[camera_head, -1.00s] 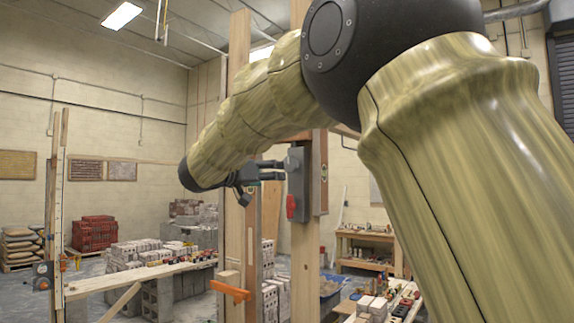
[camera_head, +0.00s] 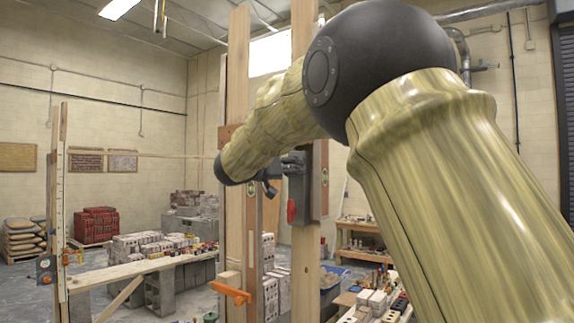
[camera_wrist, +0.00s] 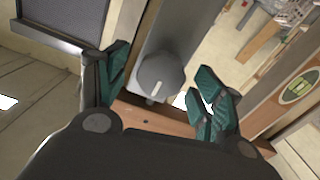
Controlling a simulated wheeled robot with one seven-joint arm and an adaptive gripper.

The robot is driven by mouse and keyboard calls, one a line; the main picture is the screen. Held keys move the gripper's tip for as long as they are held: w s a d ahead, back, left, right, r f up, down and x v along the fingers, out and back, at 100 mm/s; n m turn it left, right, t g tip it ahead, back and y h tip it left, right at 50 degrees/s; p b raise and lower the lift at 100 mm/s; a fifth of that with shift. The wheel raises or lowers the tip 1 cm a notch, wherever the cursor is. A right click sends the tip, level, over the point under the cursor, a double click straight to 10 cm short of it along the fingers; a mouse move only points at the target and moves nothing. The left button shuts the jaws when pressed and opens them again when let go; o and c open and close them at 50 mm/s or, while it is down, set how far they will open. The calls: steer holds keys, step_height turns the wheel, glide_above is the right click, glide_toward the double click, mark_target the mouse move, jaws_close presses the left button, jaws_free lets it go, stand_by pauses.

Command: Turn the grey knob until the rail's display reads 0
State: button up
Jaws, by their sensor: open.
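The grey knob (camera_wrist: 160,76), with a white mark on its face, sits on a grey housing (camera_wrist: 182,32) in the wrist view. My gripper (camera_wrist: 163,79) is open, with one teal-padded finger on each side of the knob. Gaps show between the fingers and the knob, and I cannot tell any contact. In the head view my gripper (camera_head: 290,164) is at the grey housing (camera_head: 298,188) on the wooden post, where the knob is hidden. I cannot make out a display reading in either view.
Tall wooden posts (camera_head: 305,265) stand around the housing. A spirit level with a green vial (camera_wrist: 299,88) is at the right in the wrist view. An orange clamp (camera_head: 231,293) sticks out low on a post. A plank bench (camera_head: 140,270) stands at the left.

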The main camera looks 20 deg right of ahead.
steer(key=shift+w+d, duration=0.2)
steer(key=shift+d, duration=0.05)
steer(key=c, duration=1)
steer(key=shift+a, duration=0.1)
steer(key=shift+m, duration=0.4)
